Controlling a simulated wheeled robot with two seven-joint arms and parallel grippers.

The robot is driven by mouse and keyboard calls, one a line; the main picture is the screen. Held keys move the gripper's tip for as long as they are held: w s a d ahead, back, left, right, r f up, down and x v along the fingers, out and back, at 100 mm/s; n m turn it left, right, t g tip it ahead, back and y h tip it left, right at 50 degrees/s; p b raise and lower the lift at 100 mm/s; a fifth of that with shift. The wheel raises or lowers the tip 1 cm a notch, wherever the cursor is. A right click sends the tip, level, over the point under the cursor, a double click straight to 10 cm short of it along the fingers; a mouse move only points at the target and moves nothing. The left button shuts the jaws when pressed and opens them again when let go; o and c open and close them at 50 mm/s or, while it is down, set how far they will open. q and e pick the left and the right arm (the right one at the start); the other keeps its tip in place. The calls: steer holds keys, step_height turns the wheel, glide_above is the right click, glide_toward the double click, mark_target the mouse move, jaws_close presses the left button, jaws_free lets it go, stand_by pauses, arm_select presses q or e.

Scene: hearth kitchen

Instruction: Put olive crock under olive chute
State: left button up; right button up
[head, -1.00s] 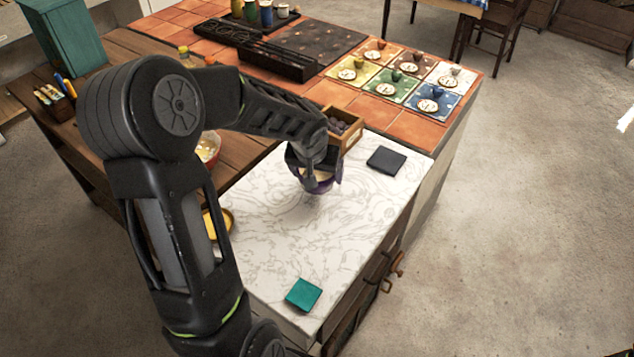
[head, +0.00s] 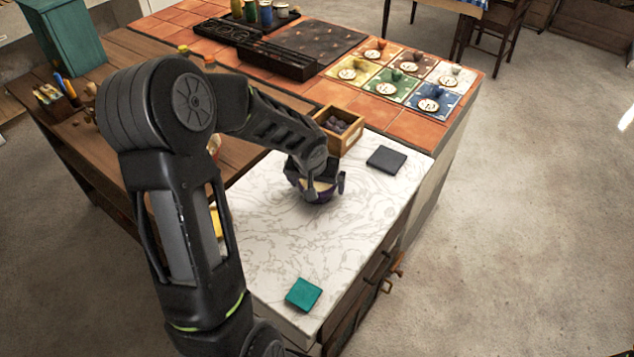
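I cannot make out an olive chute. My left gripper (head: 314,190) is low over the white marble top and appears shut on a purple pot (head: 322,194) with pale contents, its fingers at the rim. The gripper hides part of the pot, and I cannot tell whether its base touches the marble. My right gripper is not in view.
A wooden box of dark lumps (head: 341,127) stands just behind the pot. A dark square pad (head: 386,159) and a teal pad (head: 303,294) lie on the marble. A black rack (head: 276,61) and several place mats lie farther back. The marble's middle is clear.

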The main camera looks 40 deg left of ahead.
arm_select(q)
steer(key=shift+r, duration=0.45)
steer(key=v, duration=1.1)
steer(key=shift+s+p, duration=0.25)
steer(key=shift+p, duration=0.15)
